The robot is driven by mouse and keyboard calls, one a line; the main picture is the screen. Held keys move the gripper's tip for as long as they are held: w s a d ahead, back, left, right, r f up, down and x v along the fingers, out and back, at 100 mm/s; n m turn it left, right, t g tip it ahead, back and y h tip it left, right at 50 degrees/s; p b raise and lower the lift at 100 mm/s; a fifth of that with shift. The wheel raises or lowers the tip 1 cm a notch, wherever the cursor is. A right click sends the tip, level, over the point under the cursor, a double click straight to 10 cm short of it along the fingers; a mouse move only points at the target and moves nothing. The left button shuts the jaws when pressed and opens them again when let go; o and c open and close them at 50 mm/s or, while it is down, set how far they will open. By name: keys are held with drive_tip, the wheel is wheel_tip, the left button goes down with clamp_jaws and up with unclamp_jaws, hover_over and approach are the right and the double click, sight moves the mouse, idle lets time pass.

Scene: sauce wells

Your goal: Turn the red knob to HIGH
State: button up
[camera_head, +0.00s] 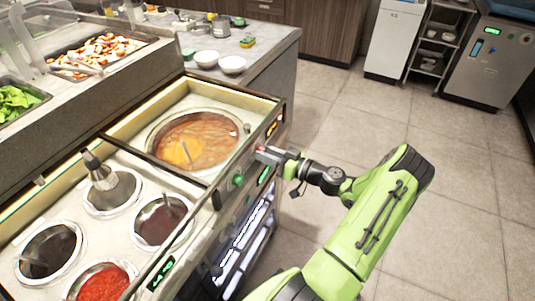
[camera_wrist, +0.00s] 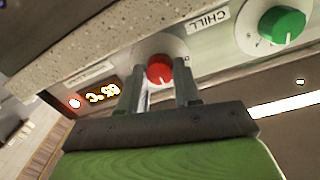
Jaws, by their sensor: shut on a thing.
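The red knob (camera_wrist: 159,69) sits on a pale round dial plate on the front panel, near the middle of the wrist view. A light pointer line shows on its lower part. My gripper (camera_wrist: 160,88) has one finger on each side of the red knob and is shut on it. In the head view my gripper (camera_head: 278,156) reaches the front panel of the counter from the right, and the knob is mostly hidden there. The dial markings around the red knob are too small to read.
A green knob (camera_wrist: 283,24) beside a "CHILL" label (camera_wrist: 208,20) is right of the red knob. A lit display (camera_wrist: 102,93) is to its left. A soup well (camera_head: 195,142) with a ladle is behind the panel. Several sauce wells are at left. The floor (camera_head: 460,170) at right is clear.

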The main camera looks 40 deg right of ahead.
drive_tip(key=shift+d+m+g+p, duration=0.1)
drive_tip(key=shift+m+g+p, duration=0.3)
drive_tip(key=shift+m+p, duration=4.5)
drive_tip(key=m+b, duration=0.5)
drive_tip(key=o, duration=1.1)
drive_tip(key=shift+c, duration=0.2)
drive_tip(key=f+p+v, duration=0.1)
drive_tip(key=v, duration=1.4)
drive_tip(key=shift+s+d+r, duration=0.3)
drive_tip(key=shift+d+r, duration=0.05)
drive_tip(key=shift+r, duration=0.05)
